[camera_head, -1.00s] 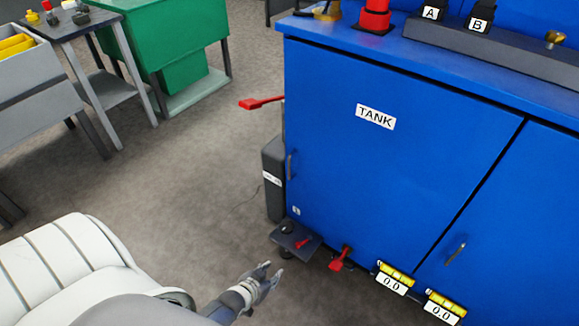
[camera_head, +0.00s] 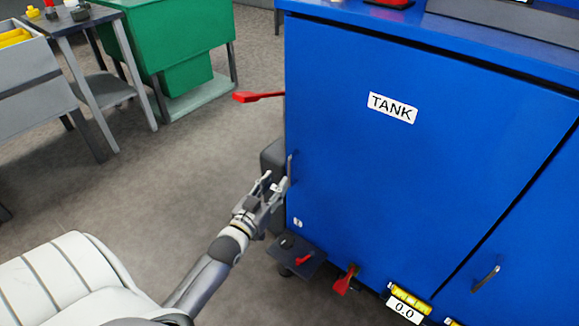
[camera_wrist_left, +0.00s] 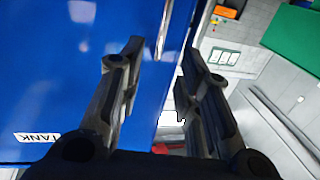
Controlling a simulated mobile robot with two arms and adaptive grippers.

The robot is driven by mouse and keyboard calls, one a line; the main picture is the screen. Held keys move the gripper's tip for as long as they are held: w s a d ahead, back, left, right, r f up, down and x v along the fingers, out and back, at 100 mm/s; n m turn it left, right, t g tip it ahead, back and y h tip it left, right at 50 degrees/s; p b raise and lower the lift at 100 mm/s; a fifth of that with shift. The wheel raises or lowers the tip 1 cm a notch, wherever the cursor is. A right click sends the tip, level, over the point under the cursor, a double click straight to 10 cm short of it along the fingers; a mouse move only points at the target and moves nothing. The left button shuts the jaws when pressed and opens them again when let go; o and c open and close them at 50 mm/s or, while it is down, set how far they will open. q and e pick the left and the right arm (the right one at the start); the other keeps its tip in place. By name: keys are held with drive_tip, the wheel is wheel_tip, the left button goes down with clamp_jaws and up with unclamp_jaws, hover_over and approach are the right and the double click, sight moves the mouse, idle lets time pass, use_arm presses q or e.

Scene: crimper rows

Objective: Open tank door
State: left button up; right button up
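The blue tank door (camera_head: 400,180) with its white TANK label (camera_head: 392,107) is shut flush in the cabinet front. Its slim metal handle (camera_head: 290,168) stands upright near the door's left edge. My left gripper (camera_head: 274,183) is open at that handle, close to the door's left edge. In the left wrist view the handle (camera_wrist_left: 164,28) lies beyond and between the two spread fingers of the left gripper (camera_wrist_left: 162,60). I cannot tell whether a finger touches it. My right gripper is not in view.
A red lever (camera_head: 258,97) sticks out left of the cabinet. A dark pedal-like plate (camera_head: 297,254) and another red lever (camera_head: 345,280) sit low at its front. A second door with a handle (camera_head: 486,278) is at right. Open floor (camera_head: 190,170) lies left.

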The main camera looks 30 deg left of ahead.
sight(289, 166)
use_arm(q)
drive_tip(key=w, duration=0.2)
drive_tip(key=w+b, duration=0.1)
drive_tip(key=w, duration=0.2)
drive_tip(key=w+a, duration=0.1)
drive_tip(key=w, duration=0.1)
drive_tip(key=shift+w+f+b, duration=0.1)
drive_tip(key=shift+w+b, duration=0.2)
drive_tip(key=shift+w, duration=0.85)
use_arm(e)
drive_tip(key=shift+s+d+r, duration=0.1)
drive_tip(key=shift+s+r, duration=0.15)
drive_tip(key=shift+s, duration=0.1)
use_arm(q)
clamp_jaws()
drive_tip(key=shift+a, duration=0.1)
